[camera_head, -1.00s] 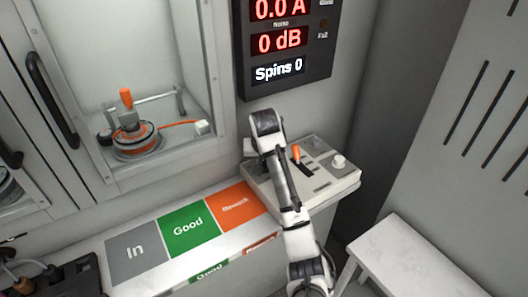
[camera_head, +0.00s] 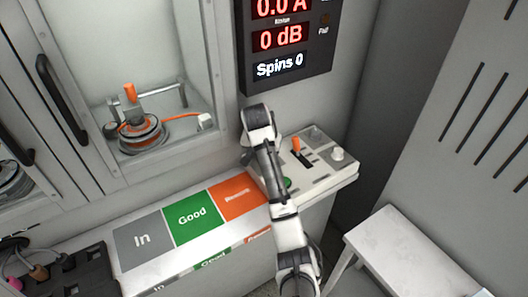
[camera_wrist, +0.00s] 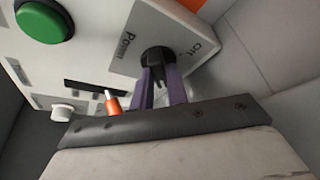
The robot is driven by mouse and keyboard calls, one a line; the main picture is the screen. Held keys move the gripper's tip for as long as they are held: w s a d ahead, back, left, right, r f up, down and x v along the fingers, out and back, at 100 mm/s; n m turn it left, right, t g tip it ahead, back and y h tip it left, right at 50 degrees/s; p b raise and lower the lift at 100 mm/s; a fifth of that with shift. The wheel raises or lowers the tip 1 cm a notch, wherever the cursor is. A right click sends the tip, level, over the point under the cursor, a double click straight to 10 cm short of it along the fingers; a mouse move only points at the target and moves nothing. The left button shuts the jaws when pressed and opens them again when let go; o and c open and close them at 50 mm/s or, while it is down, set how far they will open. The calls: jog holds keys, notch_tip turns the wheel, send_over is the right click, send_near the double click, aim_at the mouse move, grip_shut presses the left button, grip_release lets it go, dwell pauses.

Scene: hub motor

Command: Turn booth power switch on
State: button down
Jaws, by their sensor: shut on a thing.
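The power switch (camera_wrist: 158,57) is a black rotary knob on a grey patch marked "Power" on the control box (camera_wrist: 105,50), in the wrist view. My gripper (camera_wrist: 161,84) has its purple fingers shut on this knob. The knob's exact turn angle is hard to read, as the fingers partly cover it. In the head view the control box (camera_head: 322,182) stands at the end of the bench, and my arm hides the knob and the fingertips.
The box carries a green button (camera_wrist: 42,20), an orange lever (camera_wrist: 111,102) and a white knob (camera_wrist: 62,112). A lit display (camera_head: 280,42) reads "Spins 0". The bench has In, Good (camera_head: 193,217) and orange zones. A white stool (camera_head: 400,250) stands at right.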

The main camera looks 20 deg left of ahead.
jog(key=c, duration=1.4)
grip_release()
jog(key=shift+s+r, duration=0.2)
jog(key=shift+r, duration=0.3)
jog(key=p+v, duration=0.7)
jog(key=v, duration=0.5)
jog(key=shift+s+d+r+p, duration=0.1)
jog(key=shift+s+r+p, duration=0.05)
jog(key=shift+r+p, duration=0.2)
